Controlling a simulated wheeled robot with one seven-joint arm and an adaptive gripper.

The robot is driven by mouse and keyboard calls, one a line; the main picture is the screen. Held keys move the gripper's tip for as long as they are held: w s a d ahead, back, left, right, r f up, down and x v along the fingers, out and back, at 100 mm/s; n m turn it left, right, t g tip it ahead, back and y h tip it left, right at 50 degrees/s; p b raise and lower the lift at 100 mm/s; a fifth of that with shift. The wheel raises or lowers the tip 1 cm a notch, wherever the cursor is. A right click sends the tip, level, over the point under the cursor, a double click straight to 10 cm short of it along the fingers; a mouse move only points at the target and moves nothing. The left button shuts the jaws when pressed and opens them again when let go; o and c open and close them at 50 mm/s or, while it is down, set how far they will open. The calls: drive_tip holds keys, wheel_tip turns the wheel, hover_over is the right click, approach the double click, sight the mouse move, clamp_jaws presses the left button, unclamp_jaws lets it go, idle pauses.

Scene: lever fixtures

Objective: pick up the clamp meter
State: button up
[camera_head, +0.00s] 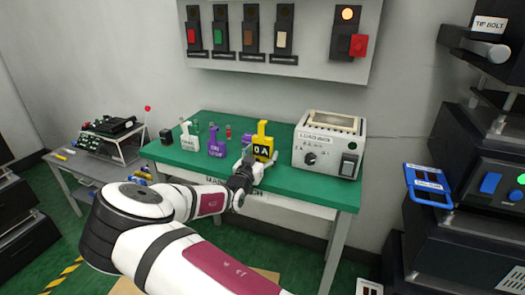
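The clamp meter appears to be the yellow upright tool (264,141) with a dark face marked "0A". It stands on the green table top near the middle, left of the grey box. My gripper (247,163) is at the table's front edge, just in front of and slightly left of the yellow tool. My wrist and fingers cover the space below it. The fingers are small and dark here, so I cannot tell whether they touch it or are open.
A purple labelled tool (216,143) and a white labelled tool (189,140) stand to the left on the green table (290,182). A grey box with a knob (327,143) stands close on the right. A panel of switches (284,38) hangs above.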

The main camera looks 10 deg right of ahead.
drive_tip(key=c, duration=0.7)
drive_tip(key=shift+c, duration=0.2)
drive_tip(key=shift+r, duration=0.15)
